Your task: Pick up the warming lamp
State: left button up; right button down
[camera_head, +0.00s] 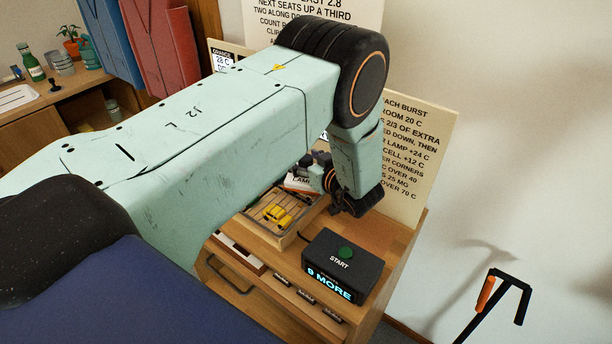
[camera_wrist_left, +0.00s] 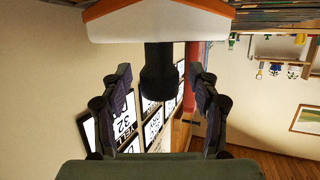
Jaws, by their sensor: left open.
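The warming lamp shows in the left wrist view as a white body with an orange edge (camera_wrist_left: 158,24) and a dark stem or handle (camera_wrist_left: 158,72). In the head view its white part with a "LAM" label (camera_head: 300,184) sits at the back of the wooden cabinet top, partly hidden by my left arm. My left gripper (camera_wrist_left: 160,88) is open, with one finger on each side of the dark stem. Gaps show between stem and fingers. In the head view the left gripper (camera_head: 328,180) is small and partly hidden behind my wrist. My right gripper is not in view.
A wooden tray (camera_head: 252,217) with yellow pieces lies in front of the lamp. A black START box (camera_head: 345,268) with a green button reads "9 MORE". Text boards (camera_head: 415,150) stand behind. A black and orange handle (camera_head: 486,293) stands at right.

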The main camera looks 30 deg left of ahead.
pick_arm(q)
jog(key=shift+s+r, duration=0.15)
jog(key=shift+s, duration=0.05)
jog(key=shift+w+d, duration=0.15)
jog(key=shift+w, duration=0.1)
jog(key=c, duration=0.8)
jog(key=shift+s, duration=0.2)
jog(key=shift+c, duration=1.4)
jog(key=shift+w, duration=0.1)
grip_shut()
jog(key=shift+w, duration=0.15)
